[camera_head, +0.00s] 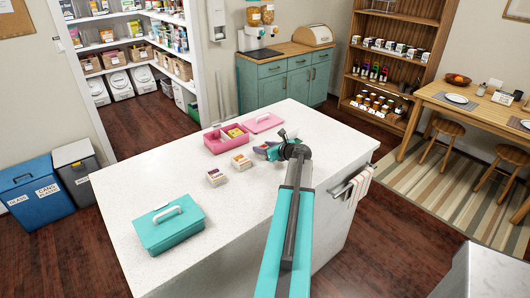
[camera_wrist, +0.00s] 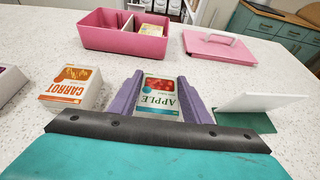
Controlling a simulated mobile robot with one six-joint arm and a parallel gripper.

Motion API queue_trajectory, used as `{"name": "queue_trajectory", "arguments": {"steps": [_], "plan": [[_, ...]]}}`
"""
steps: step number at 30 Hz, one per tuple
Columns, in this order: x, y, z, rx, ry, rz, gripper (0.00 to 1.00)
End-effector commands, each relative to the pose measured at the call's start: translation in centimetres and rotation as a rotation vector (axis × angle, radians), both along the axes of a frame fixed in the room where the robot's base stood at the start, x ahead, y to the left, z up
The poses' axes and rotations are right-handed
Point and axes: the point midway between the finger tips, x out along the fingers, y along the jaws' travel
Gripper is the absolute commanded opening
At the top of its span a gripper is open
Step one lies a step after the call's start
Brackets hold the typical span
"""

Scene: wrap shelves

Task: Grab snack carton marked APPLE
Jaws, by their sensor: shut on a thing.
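The snack carton marked APPLE (camera_wrist: 158,100) is green and white with a red fruit picture. In the wrist view it sits between the two purple fingers of my gripper (camera_wrist: 160,80), which are shut on its sides. The lettering appears upside down. In the head view my gripper (camera_head: 272,150) is over the white counter, right of the other cartons, and the APPLE carton is hard to make out there. I cannot tell whether the carton touches the counter. A carton marked CARROT (camera_wrist: 70,88) stands left of my gripper, apart from it.
An open pink box (camera_head: 213,148) with a divider and a yellowish carton inside stands behind; its pink lid (camera_head: 263,122) lies beside it. A white and green object (camera_wrist: 258,103) is right of my gripper. A closed teal box (camera_head: 172,230) sits at the counter's front left.

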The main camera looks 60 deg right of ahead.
Motion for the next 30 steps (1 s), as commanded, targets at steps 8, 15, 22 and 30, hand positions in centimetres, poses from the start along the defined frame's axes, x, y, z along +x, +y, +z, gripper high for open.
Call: {"name": "queue_trajectory", "arguments": {"steps": [8,15,22,30], "plan": [[0.0,0.0,0.1,0.0,0.0,0.0,0.21],[0.0,0.0,1.2,-0.002,0.0,0.001,0.21],[0.0,0.0,3.1,-0.002,-0.001,0.001,0.21],[-3.9,1.5,3.7,-0.001,-0.001,-0.002,0.21]]}}
